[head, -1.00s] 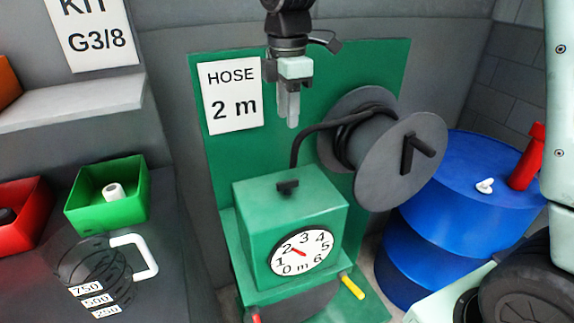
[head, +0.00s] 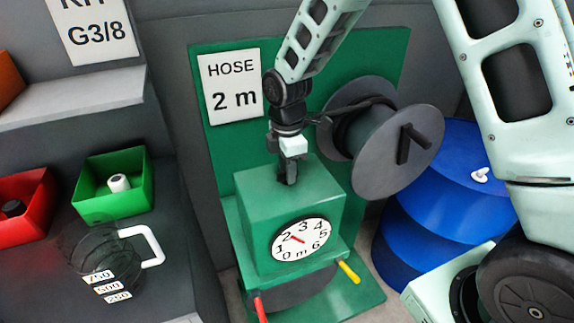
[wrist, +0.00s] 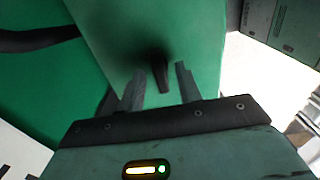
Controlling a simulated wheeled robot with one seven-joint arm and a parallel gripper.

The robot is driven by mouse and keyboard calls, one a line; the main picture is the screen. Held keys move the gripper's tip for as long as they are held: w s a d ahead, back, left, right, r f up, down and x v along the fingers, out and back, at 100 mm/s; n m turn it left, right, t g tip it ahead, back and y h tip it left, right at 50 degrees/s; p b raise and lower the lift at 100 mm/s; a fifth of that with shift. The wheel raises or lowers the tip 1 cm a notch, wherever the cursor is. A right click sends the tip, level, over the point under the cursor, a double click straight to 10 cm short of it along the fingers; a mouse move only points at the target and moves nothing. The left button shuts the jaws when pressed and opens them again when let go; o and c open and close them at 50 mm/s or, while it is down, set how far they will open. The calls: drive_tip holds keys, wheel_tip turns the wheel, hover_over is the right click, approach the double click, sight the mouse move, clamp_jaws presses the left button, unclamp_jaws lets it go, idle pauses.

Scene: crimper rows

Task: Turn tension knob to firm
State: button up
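No knob marked for tension or firm shows. A green metering box (head: 262,215) has a white dial (head: 300,240) numbered in metres, its red pointer near 2. My gripper (head: 288,178) points down at the top of the box. In the head view it covers the dark fitting there. In the wrist view my gripper (wrist: 159,72) is open, one finger on each side of a small dark upright piece (wrist: 161,78). Gaps show on both sides of this piece; I cannot tell whether it is a knob or the hose end.
A grey reel (head: 400,150) with black hose stands close right of my gripper. A red handle (head: 260,308) and a yellow handle (head: 349,272) stick out below the box. A blue drum (head: 410,240) stands right, a green bin (head: 85,205) and jug (head: 152,245) left.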

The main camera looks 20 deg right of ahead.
drive_tip(key=shift+f, duration=0.2)
drive_tip(key=shift+c, duration=0.3)
clamp_jaws()
